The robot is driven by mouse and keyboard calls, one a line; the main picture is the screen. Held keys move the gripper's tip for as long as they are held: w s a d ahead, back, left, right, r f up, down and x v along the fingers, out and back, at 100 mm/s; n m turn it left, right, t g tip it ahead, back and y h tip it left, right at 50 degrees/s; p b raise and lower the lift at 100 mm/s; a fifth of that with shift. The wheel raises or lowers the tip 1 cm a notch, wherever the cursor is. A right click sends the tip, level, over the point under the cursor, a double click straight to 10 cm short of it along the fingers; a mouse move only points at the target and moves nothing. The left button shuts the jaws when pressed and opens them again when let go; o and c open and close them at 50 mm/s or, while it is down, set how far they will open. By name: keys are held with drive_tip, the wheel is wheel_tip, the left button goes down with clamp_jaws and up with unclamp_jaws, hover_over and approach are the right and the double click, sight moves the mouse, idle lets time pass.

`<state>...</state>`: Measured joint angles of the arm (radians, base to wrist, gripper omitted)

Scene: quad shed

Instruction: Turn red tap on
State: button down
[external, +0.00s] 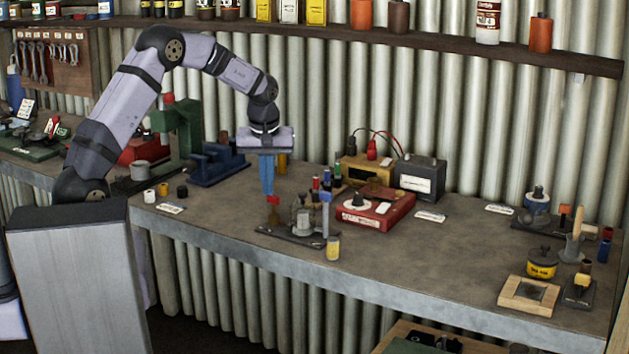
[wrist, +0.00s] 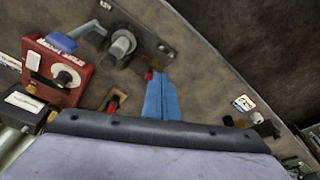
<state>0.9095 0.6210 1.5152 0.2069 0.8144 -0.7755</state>
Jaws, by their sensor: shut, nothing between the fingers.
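The red tap (external: 273,200) is a small brass fitting with a red handle. It stands at the left end of a dark base plate (external: 285,237) near the bench's front edge. My gripper (external: 267,192) points straight down, its blue fingers shut and empty. The fingertips are right at or just above the red handle; I cannot tell whether they touch. In the wrist view the fingers (wrist: 158,76) partly hide the tap, and its red handle (wrist: 149,75) shows just left of the tips.
A grey fitting (external: 302,214) and a blue-topped upright (external: 326,199) share the plate, right of the tap. A yellow can (external: 333,248) stands in front. A red box (external: 376,211) and a dark box (external: 420,178) are behind to the right. The bench's right-centre is mostly clear.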

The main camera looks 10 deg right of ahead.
wheel_tip(320, 180, up, 4)
drive_tip(key=shift+f+p, duration=0.2)
drive_tip(key=shift+p, duration=0.75)
drive_tip(key=s+a+f+m+g+y, duration=0.1)
drive_tip(key=s+a+f+m+g, duration=0.2)
drive_tip(key=s+a, duration=0.4)
drive_tip(key=s+a+f+m+g+y, duration=0.1)
drive_tip(key=s+a+f+m, duration=0.35)
drive_tip(key=a, duration=0.45)
drive_tip(key=a+r+n, duration=0.2)
drive_tip(key=a+n, duration=0.1)
drive_tip(key=a, duration=0.4)
drive_tip(key=s+a+r+n, duration=0.1)
drive_tip(key=a+n, duration=0.3)
drive_tip(key=a, duration=0.4)
drive_tip(key=a+r+n+t+h, duration=0.1)
drive_tip(key=a+r+n, duration=0.2)
drive_tip(key=a, duration=0.5)
drive_tip(key=shift+s, duration=0.35)
